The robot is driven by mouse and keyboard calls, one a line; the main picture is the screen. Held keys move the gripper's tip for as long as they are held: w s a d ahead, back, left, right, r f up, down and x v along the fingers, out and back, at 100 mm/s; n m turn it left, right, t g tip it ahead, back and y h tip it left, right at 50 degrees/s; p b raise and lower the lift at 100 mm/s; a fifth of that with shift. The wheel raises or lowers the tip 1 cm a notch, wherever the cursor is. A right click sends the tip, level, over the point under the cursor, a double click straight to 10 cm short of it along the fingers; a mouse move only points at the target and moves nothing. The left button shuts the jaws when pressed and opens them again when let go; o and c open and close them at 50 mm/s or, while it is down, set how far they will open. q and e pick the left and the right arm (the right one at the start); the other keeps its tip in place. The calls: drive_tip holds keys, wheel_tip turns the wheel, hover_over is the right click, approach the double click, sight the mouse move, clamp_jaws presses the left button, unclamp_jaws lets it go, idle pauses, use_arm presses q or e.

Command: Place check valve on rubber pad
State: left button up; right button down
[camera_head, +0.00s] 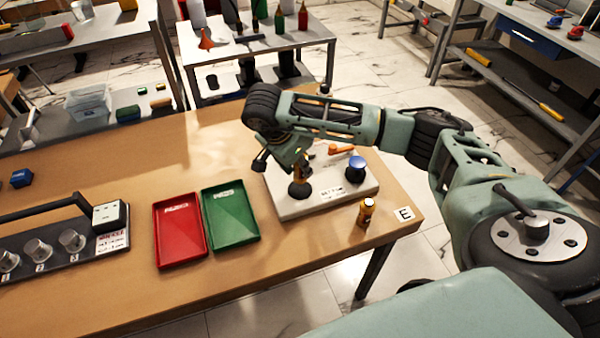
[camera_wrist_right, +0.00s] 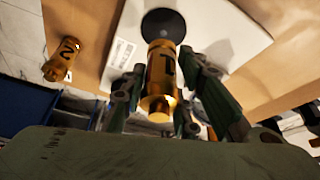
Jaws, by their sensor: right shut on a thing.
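A brass check valve (camera_wrist_right: 161,70) with a dark mark on its side is between the fingers of my right gripper (camera_wrist_right: 162,95). In the head view my right gripper (camera_head: 297,170) is low over the left part of a white gauge plate. A round black rubber pad (camera_head: 300,190) lies on that plate, directly below the gripper. In the right wrist view the pad (camera_wrist_right: 163,22) is just beyond the valve's far end; I cannot tell whether they touch. A second brass valve (camera_head: 366,212), marked 2 in the right wrist view (camera_wrist_right: 62,60), stands on the table beside the plate. My left gripper is not in view.
The white plate (camera_head: 322,205) also carries a blue knob (camera_head: 356,166) and an orange handle (camera_head: 341,150). A green tray (camera_head: 231,216) and a red tray (camera_head: 180,230), both empty, lie left of it. A dark rack with silver knobs (camera_head: 70,240) is further left.

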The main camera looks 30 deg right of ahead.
sight(300, 175)
drive_tip(key=shift+f, duration=0.2)
wheel_tip(300, 175, down, 4)
drive_tip(key=shift+r+p, duration=0.15)
drive_tip(key=shift+p, duration=0.4)
drive_tip(key=c, duration=1.4)
unclamp_jaws()
drive_tip(key=shift+o, duration=0.2)
